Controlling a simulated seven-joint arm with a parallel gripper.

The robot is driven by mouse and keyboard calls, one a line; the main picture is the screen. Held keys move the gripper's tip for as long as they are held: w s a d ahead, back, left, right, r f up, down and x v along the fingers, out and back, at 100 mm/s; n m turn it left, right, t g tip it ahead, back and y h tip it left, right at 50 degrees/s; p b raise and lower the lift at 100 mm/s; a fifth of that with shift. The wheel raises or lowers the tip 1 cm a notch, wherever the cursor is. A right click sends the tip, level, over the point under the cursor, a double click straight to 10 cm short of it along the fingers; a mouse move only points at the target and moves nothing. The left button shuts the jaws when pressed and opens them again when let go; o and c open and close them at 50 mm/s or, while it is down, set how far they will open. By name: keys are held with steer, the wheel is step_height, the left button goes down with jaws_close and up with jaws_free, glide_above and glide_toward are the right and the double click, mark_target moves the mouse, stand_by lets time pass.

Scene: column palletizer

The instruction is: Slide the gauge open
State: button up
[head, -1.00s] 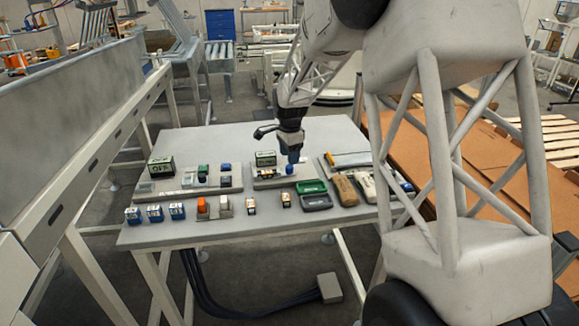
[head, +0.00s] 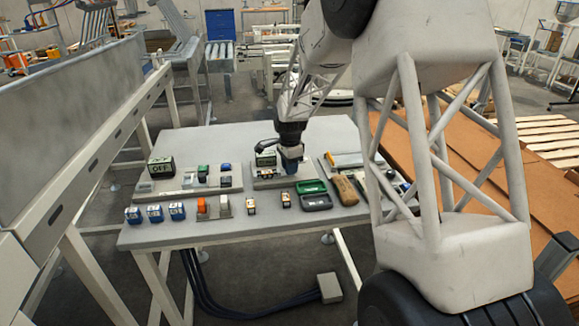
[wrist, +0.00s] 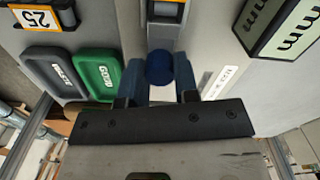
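The gauge stands on a grey plate at the back middle of the table. A round dark blue knob (wrist: 160,68) sits on the gauge's slide rail. My gripper (head: 291,170) points down over the gauge. In the wrist view its blue fingers (wrist: 160,82) stand on either side of the knob. I cannot tell whether they press on it. In the head view the gripper hides the knob.
A green tray (wrist: 97,72) marked "GOOD" and a dark grey tray (wrist: 52,72) lie beside the gauge plate. An "OFF" display box (head: 161,167) stands on another plate at left. Several small blocks line the table's front edge (head: 230,240).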

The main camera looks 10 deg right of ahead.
jaws_close()
steer(key=shift+d, duration=1.4)
steer(key=o, duration=0.5)
jaws_free()
steer(key=shift+o, duration=0.2)
steer(key=shift+r, duration=0.15)
step_height(320, 180, up, 8)
steer(key=shift+f, duration=0.2)
